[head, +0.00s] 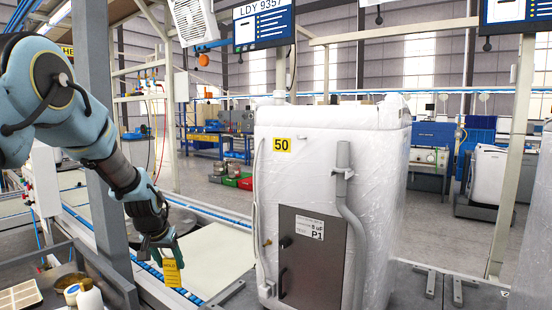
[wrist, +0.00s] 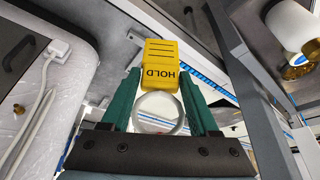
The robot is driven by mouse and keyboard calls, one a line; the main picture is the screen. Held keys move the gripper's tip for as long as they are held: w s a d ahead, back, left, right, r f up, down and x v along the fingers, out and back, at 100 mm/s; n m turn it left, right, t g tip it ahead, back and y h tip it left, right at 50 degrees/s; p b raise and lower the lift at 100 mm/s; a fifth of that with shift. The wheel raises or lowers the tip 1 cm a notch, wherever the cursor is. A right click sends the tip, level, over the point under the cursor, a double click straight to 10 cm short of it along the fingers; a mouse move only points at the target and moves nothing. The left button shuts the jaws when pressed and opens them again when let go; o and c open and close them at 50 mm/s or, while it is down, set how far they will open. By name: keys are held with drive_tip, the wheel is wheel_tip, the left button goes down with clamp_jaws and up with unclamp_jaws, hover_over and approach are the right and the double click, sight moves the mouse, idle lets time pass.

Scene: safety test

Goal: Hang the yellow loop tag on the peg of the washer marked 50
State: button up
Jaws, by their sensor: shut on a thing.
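The washer marked 50 (head: 382,190) stands upright, wrapped in clear plastic, right of my arm in the head view. Its yellow 50 label (head: 281,145) is near the top left of its front. A small dark stub (head: 285,242) shows on its grey front panel (head: 315,270); I cannot tell whether this is the peg. My gripper (head: 165,248) is left of the washer and apart from it, low down. It is shut on the yellow loop tag (head: 173,274). In the wrist view the tag (wrist: 160,52), reading HOLD, extends beyond the green fingers (wrist: 158,92), its pale ring between them.
A grey hose (head: 352,235) runs down the washer's front right. A grey post (head: 97,120) stands behind my arm. A blue-edged conveyor (head: 215,255) lies behind the gripper.

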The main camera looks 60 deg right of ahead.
sight(300, 156)
drive_tip(key=s+d+r+m+g+p, duration=0.15)
drive_tip(key=s+d+r, duration=0.25)
drive_tip(key=s+r, duration=0.55)
drive_tip(key=s+d+r+m+p, duration=0.1)
drive_tip(key=s+d+r+m, duration=0.25)
drive_tip(key=s+r, duration=0.65)
drive_tip(key=s+d+r+m+g+p, duration=0.1)
drive_tip(key=s+d+r, duration=0.4)
drive_tip(key=s+r, duration=0.55)
drive_tip(key=shift+h, duration=0.4)
drive_tip(key=shift+w+d+r+p, duration=0.1)
drive_tip(key=shift+w+d+p, duration=0.15)
drive_tip(key=shift+d+p, duration=1)
drive_tip(key=shift+w+d+r+p, duration=0.1)
drive_tip(key=shift+w+d+p, duration=0.2)
drive_tip(key=shift+d+p, duration=0.9)
drive_tip(key=shift+w+d+p, duration=0.25)
drive_tip(key=shift+d+p, duration=0.45)
drive_tip(key=shift+d, duration=1)
drive_tip(key=shift+d+f, duration=0.65)
drive_tip(key=o, duration=1.4)
